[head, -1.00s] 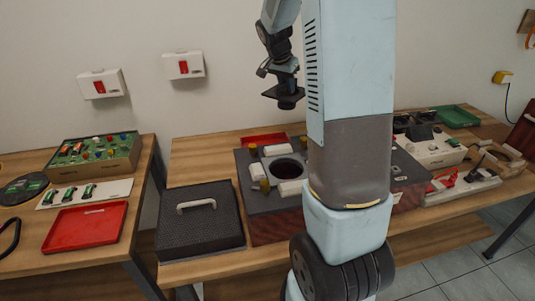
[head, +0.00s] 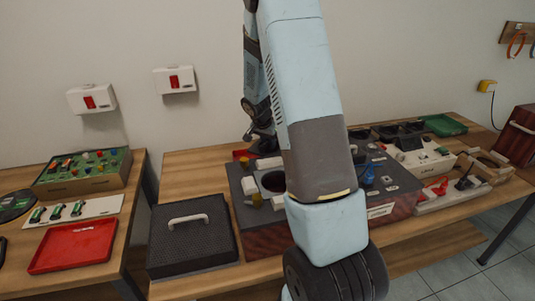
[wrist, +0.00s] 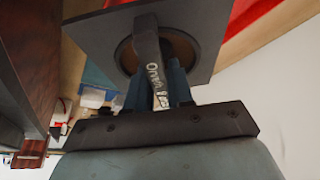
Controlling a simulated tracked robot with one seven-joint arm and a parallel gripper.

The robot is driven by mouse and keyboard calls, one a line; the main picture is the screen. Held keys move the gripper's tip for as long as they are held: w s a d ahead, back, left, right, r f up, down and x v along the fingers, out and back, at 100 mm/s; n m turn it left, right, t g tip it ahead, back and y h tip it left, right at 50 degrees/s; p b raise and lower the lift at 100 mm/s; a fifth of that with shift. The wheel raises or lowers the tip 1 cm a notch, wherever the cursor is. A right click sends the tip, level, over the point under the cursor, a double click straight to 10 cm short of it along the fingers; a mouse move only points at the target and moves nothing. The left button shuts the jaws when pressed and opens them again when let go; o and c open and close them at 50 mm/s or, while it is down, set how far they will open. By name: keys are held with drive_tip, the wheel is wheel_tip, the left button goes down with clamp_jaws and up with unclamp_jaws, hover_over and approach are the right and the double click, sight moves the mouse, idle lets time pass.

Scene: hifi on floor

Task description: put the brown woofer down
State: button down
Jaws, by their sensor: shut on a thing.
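My gripper (wrist: 160,85) is shut on a bar across the brown woofer. The brown woofer (wrist: 195,48) shows in the wrist view as a dark square plate with a brown round part in the middle. In the head view my gripper (head: 257,132) is above the back edge of the dark speaker box, and the woofer is small and partly hidden by my arm. The speaker box (head: 262,240) has a round opening (head: 273,181) in its top, with white blocks and yellow pieces around it. The woofer appears apart from the box.
A dark lid with a white handle (head: 192,240) lies left of the box. A red tray (head: 73,246) and a green control panel (head: 83,175) are on the left table. A red tray (head: 241,155) shows partly behind the box. White devices (head: 425,160) crowd the right.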

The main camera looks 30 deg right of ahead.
sight(268, 149)
drive_tip(key=shift+f, duration=2.3)
